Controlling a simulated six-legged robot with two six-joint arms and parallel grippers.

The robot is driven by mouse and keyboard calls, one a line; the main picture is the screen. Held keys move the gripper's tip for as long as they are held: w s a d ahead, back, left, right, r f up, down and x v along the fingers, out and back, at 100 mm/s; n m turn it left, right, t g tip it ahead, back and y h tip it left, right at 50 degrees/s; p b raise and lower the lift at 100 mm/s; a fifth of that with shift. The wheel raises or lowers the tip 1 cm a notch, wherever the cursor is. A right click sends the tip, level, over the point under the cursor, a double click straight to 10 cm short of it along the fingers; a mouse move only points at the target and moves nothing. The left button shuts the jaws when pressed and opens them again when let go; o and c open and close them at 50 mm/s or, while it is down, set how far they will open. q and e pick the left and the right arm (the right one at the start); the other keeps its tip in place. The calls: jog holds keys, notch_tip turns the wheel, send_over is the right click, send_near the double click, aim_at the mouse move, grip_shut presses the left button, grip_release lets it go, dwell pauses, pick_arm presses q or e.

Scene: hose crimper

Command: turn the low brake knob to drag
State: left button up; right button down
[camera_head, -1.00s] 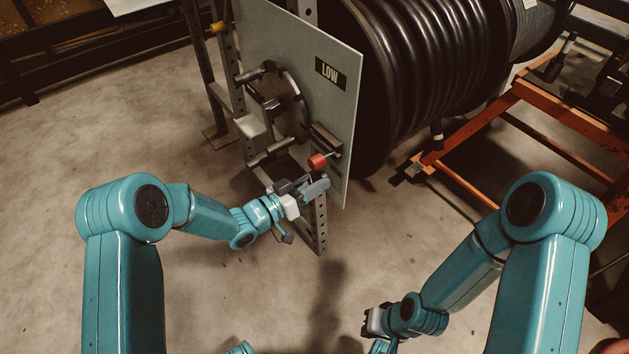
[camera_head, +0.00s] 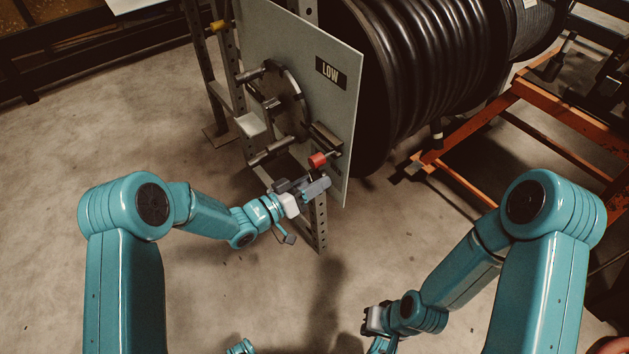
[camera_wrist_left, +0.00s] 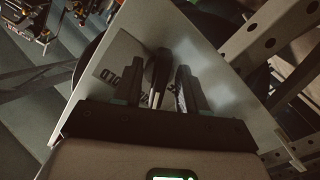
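The grey panel (camera_head: 300,75) stands upright with a black LOW label (camera_head: 330,73) near its upper right. Low on it, a red knob (camera_head: 317,160) sticks out on a thin shaft. My left gripper (camera_head: 318,187) is just below the red knob, close to the panel face. In the left wrist view its two fingers (camera_wrist_left: 161,88) are spread apart and point at the panel. A dark, narrow piece (camera_wrist_left: 161,66) shows between them with gaps on both sides; I cannot tell which part it is. My right gripper (camera_head: 374,319) is low over the floor, far from the panel; its fingers are unclear.
A handwheel (camera_head: 288,100) with several grey handles is left of the knob. A perforated steel post (camera_head: 319,225) stands below the panel. A big drum of black hose (camera_head: 425,75) is behind it. An orange frame (camera_head: 545,105) is at the right. The floor in front is clear.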

pick_arm(q)
jog(key=p+v, duration=0.4)
jog(key=v, duration=1.2)
jog(key=shift+a+r, duration=0.1)
jog(key=shift+r, duration=0.05)
